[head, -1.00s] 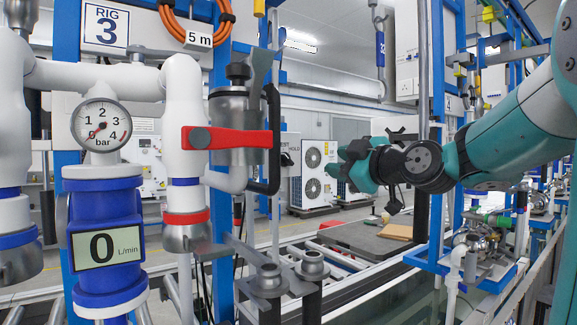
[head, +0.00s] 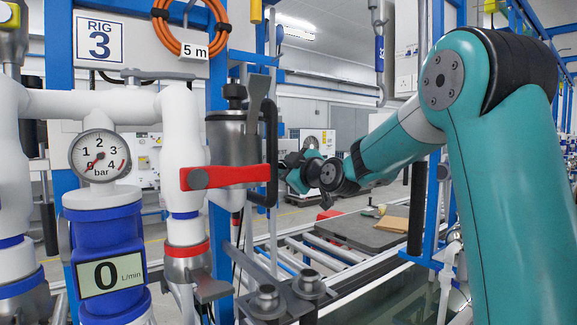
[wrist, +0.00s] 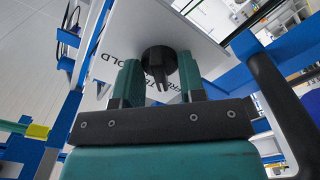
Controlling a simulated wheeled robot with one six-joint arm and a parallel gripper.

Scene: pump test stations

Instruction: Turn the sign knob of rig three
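In the wrist view a black knob (wrist: 159,62) with a pointed tab stands on a pale sign plate (wrist: 185,38). The plate's lettering, ending in "OLD", is partly covered. My gripper (wrist: 160,68) is open, with one teal finger on each side of the knob and gaps visible on both sides. How deep the fingers reach along the knob is hard to tell. In the head view my gripper (head: 288,160) is just right of the black handle behind the grey canister. The knob cannot be made out there. The rig 3 label (head: 100,39) hangs at upper left.
A red lever (head: 225,177) and grey canister (head: 238,140) stand left of my gripper, with a black curved handle (head: 271,145) close beside it. The gauge (head: 99,156) points near zero; the flow meter (head: 112,273) reads 0. A dark board (head: 365,232) lies behind.

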